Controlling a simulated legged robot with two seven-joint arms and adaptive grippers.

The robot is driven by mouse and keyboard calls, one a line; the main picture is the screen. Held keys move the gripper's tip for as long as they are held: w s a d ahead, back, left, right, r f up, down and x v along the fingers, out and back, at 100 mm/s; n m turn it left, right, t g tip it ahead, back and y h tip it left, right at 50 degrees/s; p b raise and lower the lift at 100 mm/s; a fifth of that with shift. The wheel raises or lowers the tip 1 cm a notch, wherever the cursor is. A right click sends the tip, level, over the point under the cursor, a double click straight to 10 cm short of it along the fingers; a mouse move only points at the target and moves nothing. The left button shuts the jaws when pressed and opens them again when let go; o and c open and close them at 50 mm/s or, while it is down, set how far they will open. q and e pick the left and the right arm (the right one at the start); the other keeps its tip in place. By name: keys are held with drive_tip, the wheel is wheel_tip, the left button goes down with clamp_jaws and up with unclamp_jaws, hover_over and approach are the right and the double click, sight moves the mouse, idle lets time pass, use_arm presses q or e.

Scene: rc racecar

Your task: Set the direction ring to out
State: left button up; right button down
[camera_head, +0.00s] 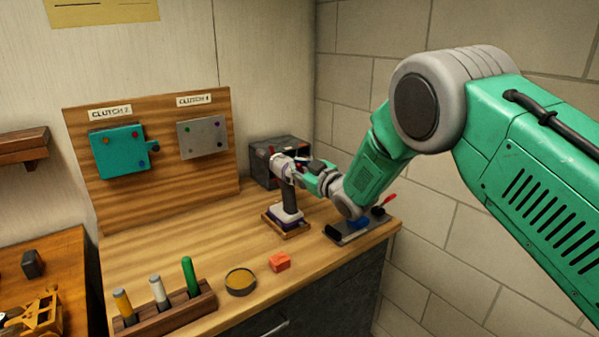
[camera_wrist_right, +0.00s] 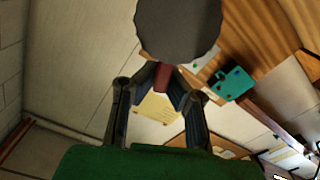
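The power drill (camera_head: 287,190), white and purple with a dark grip, stands upright in a small wooden tray (camera_head: 296,231) near the bench's back right. My right gripper (camera_head: 307,167) is at the drill's upper body, reaching in from the right. In the right wrist view, its two dark fingers (camera_wrist_right: 163,88) slant inward and close on a dark red part (camera_wrist_right: 162,75) under a large dark round end (camera_wrist_right: 178,25). I cannot tell for sure whether this red part is the direction ring, nor read any setting. My left gripper is not in view.
A dark box (camera_head: 262,160) stands behind the drill. A dark tray (camera_head: 350,232) lies under my right arm. A wooden panel (camera_head: 165,185) stands behind. The bench middle is clear.

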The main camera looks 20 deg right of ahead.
drive_tip(key=shift+s+a+f+n+b, duration=0.1)
drive_tip(key=shift+a+f+n+b, duration=0.2)
drive_tip(key=shift+n+b, duration=0.25)
drive_tip(key=c, duration=1.6)
unclamp_jaws()
drive_tip(key=shift+s+d, duration=0.15)
drive_tip(key=shift+s, duration=0.1)
drive_tip(key=v, duration=1.1)
drive_tip(key=shift+s, duration=0.15)
